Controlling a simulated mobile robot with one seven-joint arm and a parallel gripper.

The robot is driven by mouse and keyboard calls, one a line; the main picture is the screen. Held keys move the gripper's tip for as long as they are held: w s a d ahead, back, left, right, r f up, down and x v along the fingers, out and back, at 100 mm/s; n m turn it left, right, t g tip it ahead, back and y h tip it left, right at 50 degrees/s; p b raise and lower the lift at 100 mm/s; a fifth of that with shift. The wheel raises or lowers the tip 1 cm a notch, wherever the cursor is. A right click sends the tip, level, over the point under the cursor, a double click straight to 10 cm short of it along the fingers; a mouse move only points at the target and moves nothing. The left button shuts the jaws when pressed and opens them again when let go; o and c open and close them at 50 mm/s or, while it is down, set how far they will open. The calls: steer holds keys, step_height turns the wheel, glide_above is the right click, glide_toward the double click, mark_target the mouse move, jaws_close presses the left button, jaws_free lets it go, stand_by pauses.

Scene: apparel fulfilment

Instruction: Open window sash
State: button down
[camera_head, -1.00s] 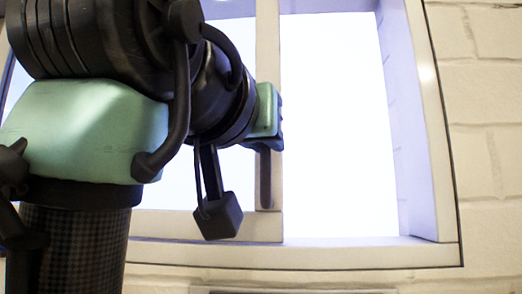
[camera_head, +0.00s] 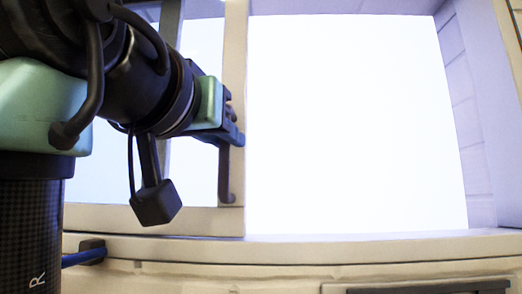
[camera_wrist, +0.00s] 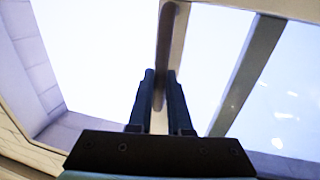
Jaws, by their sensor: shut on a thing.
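The window sash is a pale beige frame with glass, at the left of the window; its right stile (camera_head: 234,60) and bottom rail (camera_head: 150,218) show in the head view. A dark vertical bar handle (camera_head: 224,175) is on the stile. My gripper (camera_head: 232,132) is shut on this handle. In the wrist view, my gripper (camera_wrist: 160,76) has a finger on each side of the handle (camera_wrist: 166,35). To the right of the stile in the head view is a wide bright opening (camera_head: 350,120). My arm hides the upper left of the sash.
The window sill (camera_head: 350,250) runs below the opening. A pale brick reveal (camera_head: 470,110) bounds the opening at the right. A dark-edged panel (camera_head: 420,287) shows at the bottom right. A dark fitting with a blue part (camera_head: 88,254) is at the lower left.

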steer(key=shift+w+a+f, duration=0.1)
steer(key=shift+a, duration=0.5)
steer(key=c, duration=1.2)
jaws_free()
steer(key=shift+c, duration=0.2)
steer(key=o, duration=0.4)
steer(key=shift+w, duration=0.2)
steer(key=shift+s, duration=0.15)
